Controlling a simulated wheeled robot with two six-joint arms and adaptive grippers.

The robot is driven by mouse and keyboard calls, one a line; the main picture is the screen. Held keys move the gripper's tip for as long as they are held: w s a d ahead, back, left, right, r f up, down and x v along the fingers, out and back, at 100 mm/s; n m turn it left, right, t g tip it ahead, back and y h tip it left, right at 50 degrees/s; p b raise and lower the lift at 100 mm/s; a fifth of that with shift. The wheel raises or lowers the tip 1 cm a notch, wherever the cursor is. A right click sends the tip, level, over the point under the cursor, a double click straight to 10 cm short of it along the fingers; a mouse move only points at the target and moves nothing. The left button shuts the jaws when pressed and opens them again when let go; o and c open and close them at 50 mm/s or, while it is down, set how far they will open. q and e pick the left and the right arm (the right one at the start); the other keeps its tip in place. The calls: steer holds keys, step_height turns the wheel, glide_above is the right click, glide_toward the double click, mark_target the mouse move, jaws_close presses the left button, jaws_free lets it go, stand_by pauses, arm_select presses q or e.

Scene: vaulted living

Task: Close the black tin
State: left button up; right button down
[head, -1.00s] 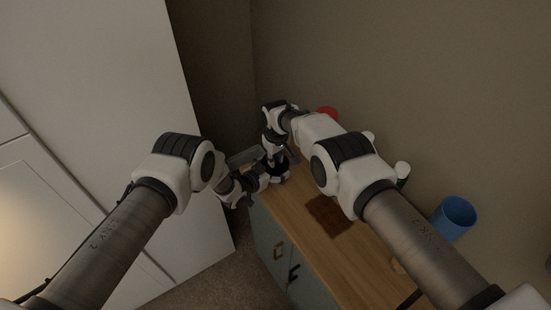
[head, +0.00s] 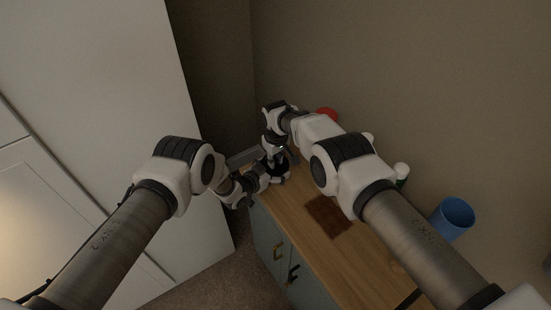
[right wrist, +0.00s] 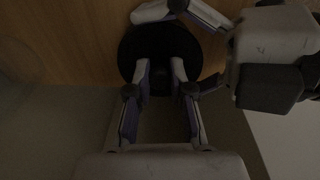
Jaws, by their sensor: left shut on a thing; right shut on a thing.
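The black tin (right wrist: 128,50) shows in the right wrist view as a dark round shape on the wooden top. My right gripper (right wrist: 160,76) reaches over it, its two fingers shut on a dark part at its middle, likely the lid's knob. My left gripper (right wrist: 178,50) comes in from the right of that view, with a finger on either side of the tin, shut on it. In the head view my right gripper (head: 275,168) and left gripper (head: 262,180) meet at the cabinet's far end and mostly hide the tin. Whether the lid is seated is too dark to tell.
The wooden cabinet top (head: 320,255) carries a dark brown square (head: 330,215). A blue cup (head: 453,218) stands at the right, a red item (head: 327,113) behind my right arm, and a white-and-green item (head: 402,172) near the wall. A tall white cupboard (head: 110,90) is at the left.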

arm_select(q)
steer(key=shift+w+r, duration=0.15)
steer(key=shift+w, duration=0.05)
arm_select(e)
steer(key=shift+s+r, duration=0.1)
steer(key=shift+r, duration=0.05)
arm_select(q)
steer(key=shift+s+a+f, duration=0.1)
steer(key=shift+f, duration=0.1)
stand_by(0.4)
arm_select(e)
steer(key=shift+f, duration=0.4)
arm_select(q)
steer(key=shift+d+r+b, duration=0.2)
steer(key=shift+r+b, duration=0.05)
steer(key=shift+b, duration=0.25)
arm_select(e)
steer(key=shift+f, duration=0.35)
steer(key=c, duration=1.3)
jaws_free()
steer(key=shift+c, duration=0.2)
steer(key=shift+s, duration=0.1)
